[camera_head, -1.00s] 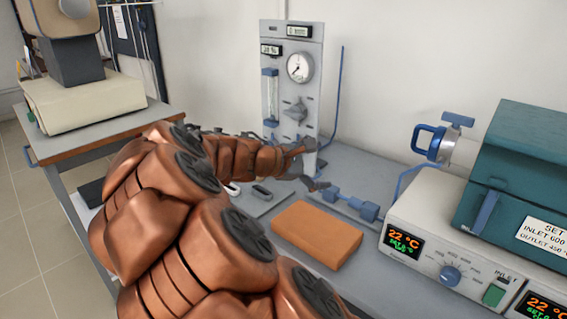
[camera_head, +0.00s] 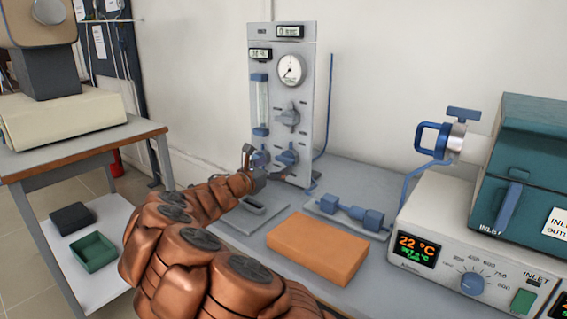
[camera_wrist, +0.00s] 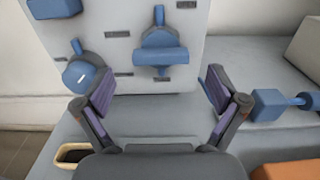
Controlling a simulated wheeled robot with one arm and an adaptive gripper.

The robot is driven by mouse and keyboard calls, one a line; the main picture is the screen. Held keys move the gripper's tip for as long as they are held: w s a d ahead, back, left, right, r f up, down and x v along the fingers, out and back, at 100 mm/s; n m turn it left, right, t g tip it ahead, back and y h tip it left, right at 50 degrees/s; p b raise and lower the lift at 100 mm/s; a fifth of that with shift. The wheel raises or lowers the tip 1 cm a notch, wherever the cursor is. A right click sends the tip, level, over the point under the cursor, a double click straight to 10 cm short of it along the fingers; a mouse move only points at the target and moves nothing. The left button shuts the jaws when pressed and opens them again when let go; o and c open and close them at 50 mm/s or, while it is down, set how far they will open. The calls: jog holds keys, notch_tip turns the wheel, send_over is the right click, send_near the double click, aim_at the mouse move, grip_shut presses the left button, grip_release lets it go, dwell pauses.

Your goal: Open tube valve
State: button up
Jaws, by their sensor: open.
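A grey upright panel (camera_head: 312,105) with a round gauge (camera_head: 291,70) stands at the back of the bench. It carries several blue valve knobs: an upper one (camera_head: 288,115), a lower right one (camera_head: 287,156) and a lower left one (camera_head: 260,158), partly behind my fingers. My gripper (camera_head: 265,168) is open and empty in front of the panel's lower part. In the wrist view, a blue lever knob (camera_wrist: 162,50) lies beyond the gap between the fingertips (camera_wrist: 160,90), apart from both. A round blue knob (camera_wrist: 82,75) is by the left finger. Which knob is the tube valve is not clear.
A furnace (camera_head: 530,170) with a blue-handled end fitting (camera_head: 437,138) stands on the right. An orange block (camera_head: 318,248) and a blue fitting (camera_head: 350,213) on a plate lie on the bench. A side table (camera_head: 80,150) is at left.

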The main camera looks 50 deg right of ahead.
aim_at(283, 161)
jog(key=shift+w+d, duration=0.2)
jog(key=shift+d, duration=2.2)
jog(key=c, duration=1.2)
